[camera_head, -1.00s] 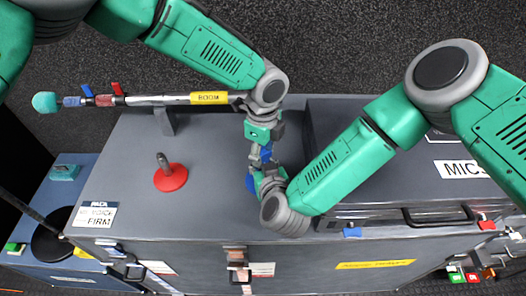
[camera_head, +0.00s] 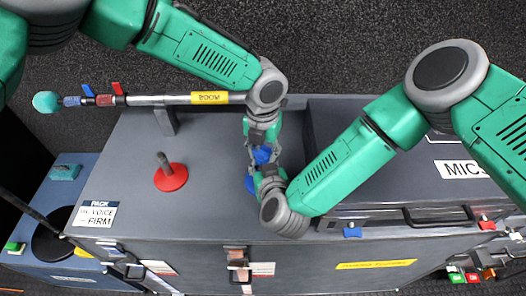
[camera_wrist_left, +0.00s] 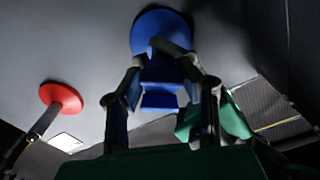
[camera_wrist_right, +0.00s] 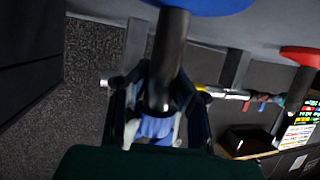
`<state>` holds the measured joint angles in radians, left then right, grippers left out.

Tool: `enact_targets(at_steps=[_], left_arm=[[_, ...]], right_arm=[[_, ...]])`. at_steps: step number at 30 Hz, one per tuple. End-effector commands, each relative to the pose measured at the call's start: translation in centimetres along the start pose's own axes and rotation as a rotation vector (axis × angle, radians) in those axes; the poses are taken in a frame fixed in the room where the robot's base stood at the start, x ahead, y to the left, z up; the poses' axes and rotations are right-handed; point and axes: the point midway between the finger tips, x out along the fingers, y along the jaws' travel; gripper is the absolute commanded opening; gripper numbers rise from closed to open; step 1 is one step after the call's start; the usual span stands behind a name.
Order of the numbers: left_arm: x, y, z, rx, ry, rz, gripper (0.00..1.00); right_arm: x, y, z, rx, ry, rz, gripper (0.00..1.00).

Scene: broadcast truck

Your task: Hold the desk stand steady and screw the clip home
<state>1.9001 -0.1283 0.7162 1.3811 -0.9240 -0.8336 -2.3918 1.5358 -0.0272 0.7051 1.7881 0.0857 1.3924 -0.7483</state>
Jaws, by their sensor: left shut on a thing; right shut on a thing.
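The blue desk stand has a round base (camera_head: 250,184) on the grey case top, also seen in the left wrist view (camera_wrist_left: 150,28). Its dark post (camera_wrist_right: 171,50) shows in the right wrist view. My right gripper (camera_head: 263,173) is shut on the post. The blue clip (camera_head: 262,155) is at the free end of the post; it also shows in the left wrist view (camera_wrist_left: 160,82). My left gripper (camera_head: 262,141) is shut on the clip, facing the right gripper.
A red stand (camera_head: 171,177) with a bare dark post stands to the left. A boom pole (camera_head: 150,100) lies along the back edge on a grey support. A raised grey case (camera_head: 400,197) takes the right side. The case top around the red stand is clear.

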Motion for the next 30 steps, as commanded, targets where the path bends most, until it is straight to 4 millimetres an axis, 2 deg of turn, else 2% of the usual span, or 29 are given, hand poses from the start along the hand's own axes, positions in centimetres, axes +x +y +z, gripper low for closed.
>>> enact_targets(at_steps=[1, 2, 3, 13, 24, 30], left_arm=[[-0.2, 0.0, 0.2, -0.001, -0.007, -0.002, 0.37], [-0.2, 0.0, 0.2, -0.001, -0.006, -0.002, 0.48], [-0.1, -0.1, 0.2, -0.002, -0.005, -0.002, 0.51], [-0.2, -0.1, 0.0, -0.002, 0.000, -0.001, 0.51], [-4.3, -0.1, 0.0, -0.002, 0.001, 0.000, 0.51], [-4.5, -0.1, -0.1, -0.002, 0.004, -0.001, 0.51]], right_arm=[[-0.1, -0.2, 0.2, 0.000, -0.005, -0.004, 0.00], [-0.1, -0.1, 0.2, 0.000, -0.005, -0.004, 0.00], [-0.1, -0.1, 0.2, 0.001, -0.005, -0.003, 0.00], [0.1, 0.1, 0.1, 0.001, -0.003, 0.002, 0.00], [0.1, 0.2, 0.1, 0.000, -0.002, 0.004, 0.00], [0.1, 0.2, 0.1, 0.000, -0.002, 0.004, 0.00]])
